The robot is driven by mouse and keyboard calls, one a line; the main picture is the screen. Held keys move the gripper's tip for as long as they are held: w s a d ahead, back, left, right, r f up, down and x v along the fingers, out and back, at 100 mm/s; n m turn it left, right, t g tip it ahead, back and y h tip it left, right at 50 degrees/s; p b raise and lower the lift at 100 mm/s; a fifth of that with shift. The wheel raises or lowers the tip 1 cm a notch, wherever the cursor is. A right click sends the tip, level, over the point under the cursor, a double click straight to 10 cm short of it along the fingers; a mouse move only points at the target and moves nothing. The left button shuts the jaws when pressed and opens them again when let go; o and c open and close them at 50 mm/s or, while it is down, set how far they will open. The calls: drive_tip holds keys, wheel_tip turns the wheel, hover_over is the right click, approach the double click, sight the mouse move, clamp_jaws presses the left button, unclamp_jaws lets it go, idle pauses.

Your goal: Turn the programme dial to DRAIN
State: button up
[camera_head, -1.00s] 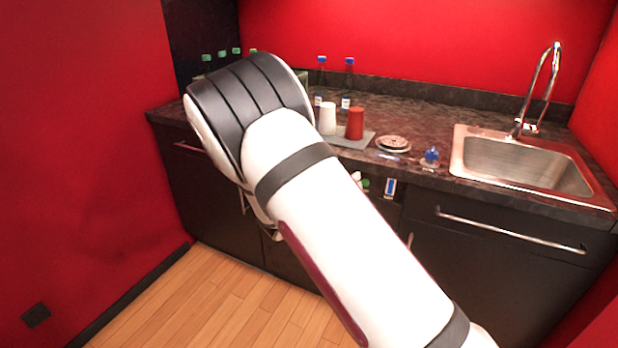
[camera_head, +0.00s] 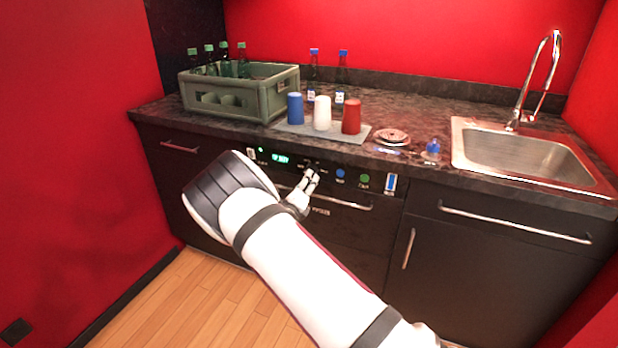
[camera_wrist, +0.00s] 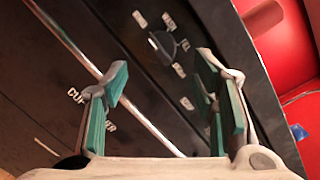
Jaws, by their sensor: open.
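The programme dial (camera_wrist: 163,44) is a dark round knob on the black front panel, ringed by small white labels that are too blurred to read surely. In the wrist view it sits ahead of my gripper (camera_wrist: 168,90), between the lines of the two fingers and apart from them. My gripper is open and empty, with teal pads. In the head view my gripper (camera_head: 312,180) is at the panel under the counter edge, and it hides most of the dial there. Which label the dial points at cannot be told.
The panel also has a lit green display (camera_head: 281,158), a blue button (camera_head: 340,174) and a green button (camera_head: 364,178). A long bar handle (camera_head: 350,205) runs below. Cups, a bottle crate (camera_head: 225,100) and a sink (camera_head: 530,155) are on the counter above.

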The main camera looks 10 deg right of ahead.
drive_tip(key=x, duration=0.5)
drive_tip(key=shift+w+d+b, duration=0.2)
drive_tip(key=shift+w+b, duration=0.1)
drive_tip(key=shift+b, duration=0.1)
drive_tip(key=shift+c, duration=0.3)
drive_tip(key=c, duration=1.1)
